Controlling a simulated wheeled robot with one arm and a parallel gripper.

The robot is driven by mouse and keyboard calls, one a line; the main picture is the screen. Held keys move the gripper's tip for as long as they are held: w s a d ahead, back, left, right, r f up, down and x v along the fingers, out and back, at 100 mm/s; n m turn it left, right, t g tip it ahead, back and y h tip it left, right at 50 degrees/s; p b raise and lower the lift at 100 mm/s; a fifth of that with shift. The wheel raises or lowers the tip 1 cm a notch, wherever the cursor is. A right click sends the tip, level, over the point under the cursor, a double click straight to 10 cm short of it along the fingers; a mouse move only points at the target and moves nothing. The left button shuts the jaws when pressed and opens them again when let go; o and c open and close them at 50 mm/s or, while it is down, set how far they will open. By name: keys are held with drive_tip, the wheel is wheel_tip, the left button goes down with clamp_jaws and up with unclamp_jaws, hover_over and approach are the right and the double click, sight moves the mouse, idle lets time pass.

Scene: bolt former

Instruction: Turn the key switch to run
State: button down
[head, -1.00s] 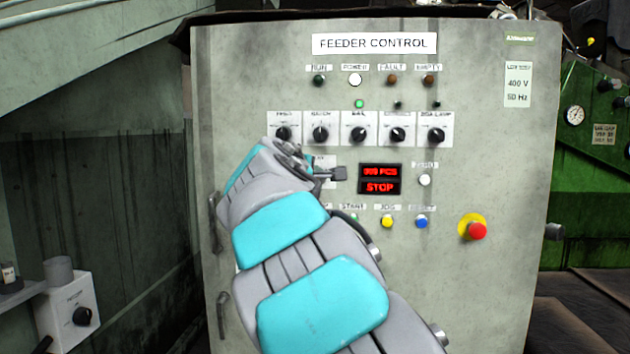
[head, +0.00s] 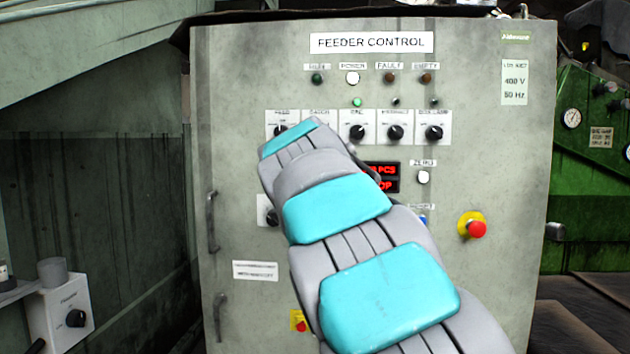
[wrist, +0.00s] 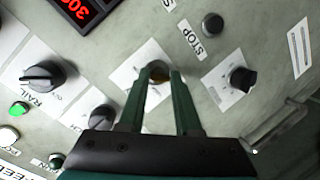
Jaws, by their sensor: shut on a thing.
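In the wrist view, my gripper (wrist: 159,72) has its two green fingers closed around the small brass-coloured key switch (wrist: 158,74) on its white plate (wrist: 127,76). The fingers hide most of the switch, and I cannot read its position or any marks on the plate. In the head view my grey and cyan arm covers the gripper and the switch.
In the wrist view a black knob (wrist: 242,79) and a dark stop button (wrist: 212,25) sit close to the fingers. The rail knob (wrist: 42,76) is on the other side. A red emergency button (head: 477,229) is at the cabinet's right. Door handles (head: 212,222) stick out at the left.

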drive_tip(key=shift+f, duration=0.1)
idle(0.4)
drive_tip(key=c, duration=0.6)
unclamp_jaws()
drive_tip(key=v, duration=0.7)
drive_tip(key=shift+s, duration=0.4)
